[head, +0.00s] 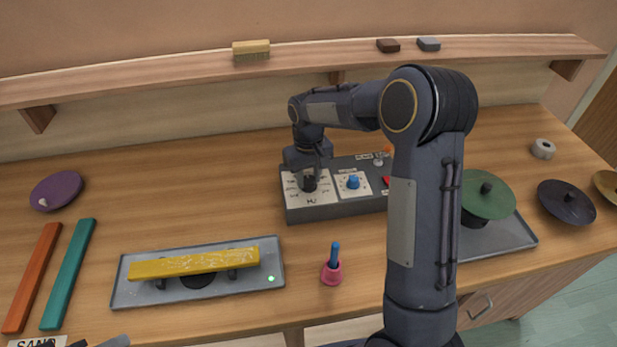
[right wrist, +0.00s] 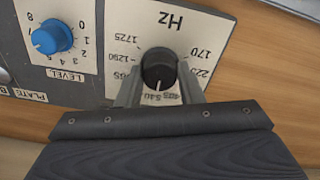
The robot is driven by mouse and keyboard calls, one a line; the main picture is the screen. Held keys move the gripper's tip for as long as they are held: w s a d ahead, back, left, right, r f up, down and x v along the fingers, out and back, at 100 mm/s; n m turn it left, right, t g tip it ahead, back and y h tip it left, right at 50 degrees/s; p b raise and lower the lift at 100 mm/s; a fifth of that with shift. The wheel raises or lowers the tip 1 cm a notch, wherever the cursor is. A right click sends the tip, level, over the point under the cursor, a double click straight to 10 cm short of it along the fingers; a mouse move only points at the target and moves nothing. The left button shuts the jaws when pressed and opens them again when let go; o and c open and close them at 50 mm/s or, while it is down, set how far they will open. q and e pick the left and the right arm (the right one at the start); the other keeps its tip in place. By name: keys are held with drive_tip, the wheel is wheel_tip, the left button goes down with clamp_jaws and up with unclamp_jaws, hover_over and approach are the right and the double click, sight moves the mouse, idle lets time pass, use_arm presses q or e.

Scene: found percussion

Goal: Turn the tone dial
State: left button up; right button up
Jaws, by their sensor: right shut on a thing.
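The tone dial is a black round knob on a white plate marked Hz, on the grey control box (head: 340,212) at the back middle of the bench. In the right wrist view the dial (right wrist: 158,68) sits between my fingertips, with a white pointer line toward the gripper. My right gripper (head: 310,178) reaches down onto the dial from above. In the right wrist view the right gripper (right wrist: 160,88) is shut on the dial, one finger on each side. Grey and dark shapes at the lower left edge of the head view may be my left gripper; its jaws are unclear.
A blue level knob (head: 353,182) is beside the dial. A shelf (head: 180,84) runs above.

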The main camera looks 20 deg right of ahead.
sight(309, 179)
idle(0.3)
drive_tip(key=o, duration=1)
drive_tip(key=shift+c, duration=0.2)
drive_tip(key=shift+r+b, duration=0.55)
drive_tip(key=shift+r, duration=3.35)
